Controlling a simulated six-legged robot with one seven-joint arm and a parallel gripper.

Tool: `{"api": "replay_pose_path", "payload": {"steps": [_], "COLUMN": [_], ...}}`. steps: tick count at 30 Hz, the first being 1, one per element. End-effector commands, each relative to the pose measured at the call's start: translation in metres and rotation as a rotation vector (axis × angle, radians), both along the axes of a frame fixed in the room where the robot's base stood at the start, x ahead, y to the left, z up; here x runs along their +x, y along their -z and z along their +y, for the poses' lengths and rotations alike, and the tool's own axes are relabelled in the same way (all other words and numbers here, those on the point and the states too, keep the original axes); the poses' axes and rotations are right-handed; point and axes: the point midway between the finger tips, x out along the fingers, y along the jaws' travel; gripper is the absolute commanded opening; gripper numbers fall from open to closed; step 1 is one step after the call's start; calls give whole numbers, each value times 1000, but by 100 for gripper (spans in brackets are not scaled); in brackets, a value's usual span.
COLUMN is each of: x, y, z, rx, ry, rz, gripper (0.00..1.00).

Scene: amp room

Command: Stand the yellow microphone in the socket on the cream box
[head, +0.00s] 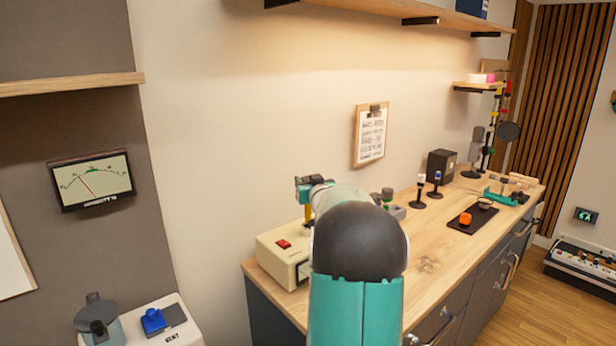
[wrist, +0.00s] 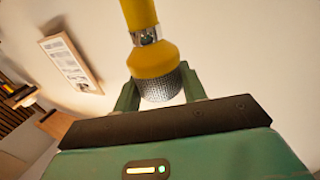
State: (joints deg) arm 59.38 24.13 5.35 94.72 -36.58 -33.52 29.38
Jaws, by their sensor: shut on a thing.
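The yellow microphone (head: 308,214) hangs below my gripper (head: 306,192), above or at the cream box (head: 276,254). In the wrist view, my gripper (wrist: 160,84) is shut around the microphone's silver mesh head. The microphone's yellow body (wrist: 138,14) and metal ring run away from the jaws to the top edge of that view. The cream box stands at the near left end of the counter, with a red switch on top. My arm covers its right part. The socket and the microphone's lower end are hidden, so I cannot tell whether they touch.
The wooden counter (head: 430,262) runs back to the right. Behind my arm stand small items on stands (head: 420,190), a dark tray (head: 458,222) with an orange block (head: 465,218), and a black speaker (head: 441,166). A clipboard (head: 371,135) hangs on the wall.

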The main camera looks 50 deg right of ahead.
Motion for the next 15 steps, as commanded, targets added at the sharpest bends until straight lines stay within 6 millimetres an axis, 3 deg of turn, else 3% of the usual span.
{"api": "replay_pose_path", "payload": {"steps": [15], "x": [1], "y": [30], "z": [-1], "rx": [-1], "ry": [-1], "rz": [0], "gripper": [0]}}
